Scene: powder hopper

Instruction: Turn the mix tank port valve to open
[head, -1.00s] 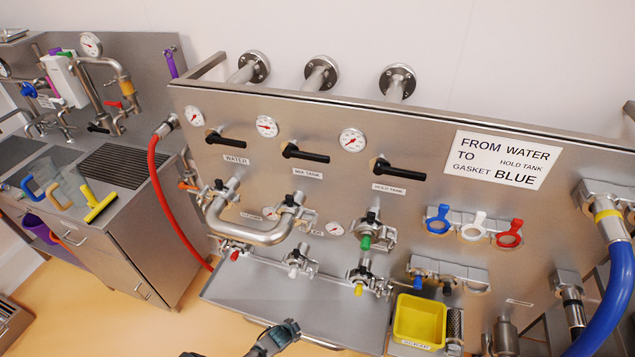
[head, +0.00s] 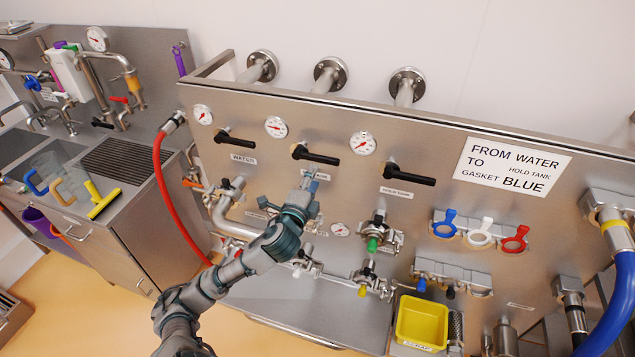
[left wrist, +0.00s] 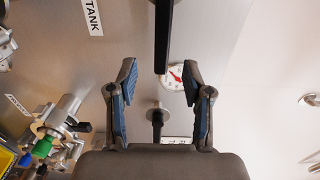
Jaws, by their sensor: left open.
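The mix tank port valve has a black lever handle (head: 315,155) on the steel panel, pointing right and slightly down in the head view. Its label (head: 322,175) is partly covered by my left gripper (head: 312,183). The gripper is open and empty, just below the handle in the head view. In the left wrist view, the handle (left wrist: 163,35) comes down from the top edge, its end between the spread fingertips of the left gripper (left wrist: 159,70). I cannot tell whether they touch it. My right gripper is not in view.
The water valve handle (head: 235,139) is to the left and the hold tank handle (head: 408,175) to the right. Gauges (head: 362,143) sit between the handles. Clamped pipe fittings (head: 378,238) stick out below. A yellow bin (head: 422,322) hangs lower right.

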